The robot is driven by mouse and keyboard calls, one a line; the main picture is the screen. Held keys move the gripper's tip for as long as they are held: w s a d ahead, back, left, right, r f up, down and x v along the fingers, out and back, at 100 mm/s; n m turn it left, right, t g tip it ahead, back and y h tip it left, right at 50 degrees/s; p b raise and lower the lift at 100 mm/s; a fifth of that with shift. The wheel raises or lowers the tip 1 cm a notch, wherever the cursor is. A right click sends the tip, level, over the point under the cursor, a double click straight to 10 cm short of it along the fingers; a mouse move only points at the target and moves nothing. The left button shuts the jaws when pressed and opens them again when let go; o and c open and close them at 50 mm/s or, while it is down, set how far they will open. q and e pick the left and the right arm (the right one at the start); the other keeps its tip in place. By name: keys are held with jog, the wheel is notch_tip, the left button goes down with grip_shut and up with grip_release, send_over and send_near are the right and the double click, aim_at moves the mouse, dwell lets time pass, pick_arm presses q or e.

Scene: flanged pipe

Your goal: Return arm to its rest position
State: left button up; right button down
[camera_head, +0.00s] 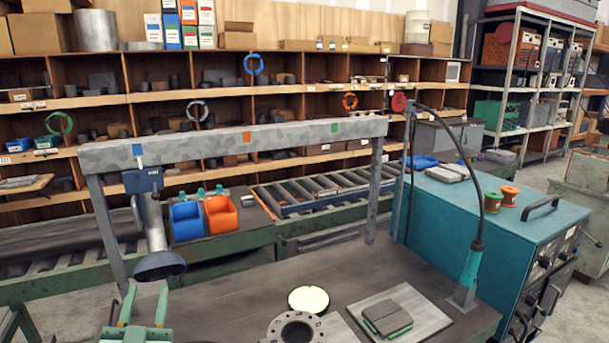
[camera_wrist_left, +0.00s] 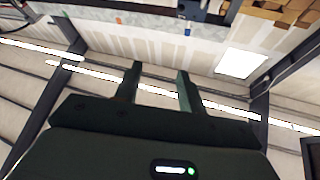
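My left gripper (camera_head: 145,302) is at the lower left of the head view, fingers pointing up and apart with nothing between them. In the left wrist view its two fingers (camera_wrist_left: 157,84) also stand apart and empty, facing the ceiling and a speckled beam. A grey metal flange (camera_head: 297,329) with bolt holes lies on the dark bench at the bottom middle, its lower part cut off by the frame. A pale yellow-green disc (camera_head: 308,299) lies behind it. My left gripper is well left of both and touches neither. My right gripper is not in view.
A grey speckled gantry (camera_head: 240,143) spans the bench, with a dark bell-ended fixture (camera_head: 159,265) hanging near my left gripper. A plate with a grey block (camera_head: 388,318) lies right of the flange. A gooseneck (camera_head: 470,268) rises at the bench's right, beside a teal cabinet (camera_head: 470,200).

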pick_arm(q)
jog(key=s+f+m+g, duration=0.3)
jog(key=s+f+g, duration=0.4)
jog(key=f, duration=0.4)
jog(key=s+f+m+g, duration=0.1)
jog(key=s+f+g, duration=0.2)
jog(key=s, duration=0.2)
jog(key=s+a+f+m+g+y, duration=0.1)
jog(key=s+f+g, duration=0.15)
jog(key=s, duration=0.35)
jog(key=s+f+m+g, duration=0.1)
jog(key=s+f+g, duration=0.1)
jog(key=s+g, duration=0.25)
jog(key=s+d+f+g+h+b, duration=0.1)
jog(key=s+d+f+h+b, duration=0.15)
jog(key=f, duration=1.25)
jog(key=s+d+f+g+h+b, duration=0.15)
jog(key=s+f, duration=0.25)
jog(key=f, duration=1.2)
jog(key=s+f+n+g+b, duration=0.2)
jog(key=s+f+n, duration=0.1)
jog(key=s+f, duration=1.3)
jog(key=shift+s+n, duration=0.3)
jog(key=shift+s, duration=0.8)
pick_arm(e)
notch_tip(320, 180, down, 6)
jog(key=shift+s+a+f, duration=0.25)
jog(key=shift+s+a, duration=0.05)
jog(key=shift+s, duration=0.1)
